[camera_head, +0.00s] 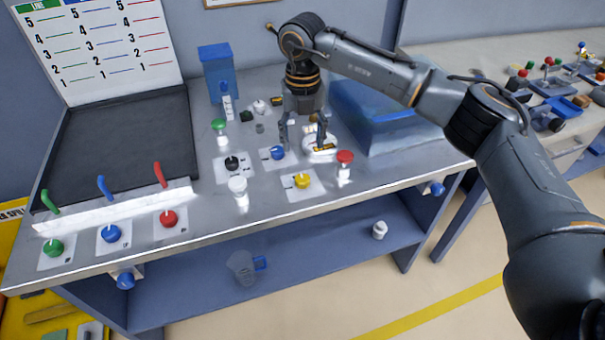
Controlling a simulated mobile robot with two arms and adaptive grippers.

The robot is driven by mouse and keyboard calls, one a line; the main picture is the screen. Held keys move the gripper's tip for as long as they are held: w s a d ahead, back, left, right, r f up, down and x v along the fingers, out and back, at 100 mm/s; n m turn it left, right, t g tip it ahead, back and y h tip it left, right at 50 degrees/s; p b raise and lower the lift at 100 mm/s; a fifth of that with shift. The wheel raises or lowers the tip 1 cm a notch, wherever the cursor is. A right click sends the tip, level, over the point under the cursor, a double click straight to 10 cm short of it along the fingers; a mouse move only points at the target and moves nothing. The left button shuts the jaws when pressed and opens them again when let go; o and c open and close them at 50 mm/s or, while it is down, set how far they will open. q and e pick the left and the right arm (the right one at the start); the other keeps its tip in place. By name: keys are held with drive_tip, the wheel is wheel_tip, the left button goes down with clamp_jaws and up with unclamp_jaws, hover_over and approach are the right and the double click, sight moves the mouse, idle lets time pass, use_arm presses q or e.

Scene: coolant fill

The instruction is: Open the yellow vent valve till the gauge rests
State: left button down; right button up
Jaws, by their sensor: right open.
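The yellow vent valve (302,181) is a small round yellow knob on a white plate, near the front edge of the metal bench. My right gripper (303,134) points down with its two fingers apart and nothing visible between them. In the picture it is just above and behind the yellow valve, apart from it. A white round part with a yellow-and-black label (320,147) sits partly behind the right finger; I cannot tell whether it is the gauge. No needle can be read. My left gripper is not in view.
A blue knob (277,153) and a black knob (231,163) stand left of the yellow valve. A red-topped post (344,166) is close on its right, a white-topped post (238,190) on its left. A blue bin (380,118) stands behind right.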

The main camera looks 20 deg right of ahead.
sight(303, 178)
wheel_tip(303, 178, down, 12)
drive_tip(key=shift+r+p, duration=0.1)
drive_tip(key=shift+p, duration=1.05)
drive_tip(key=c, duration=1.2)
drive_tip(key=shift+o, duration=0.2)
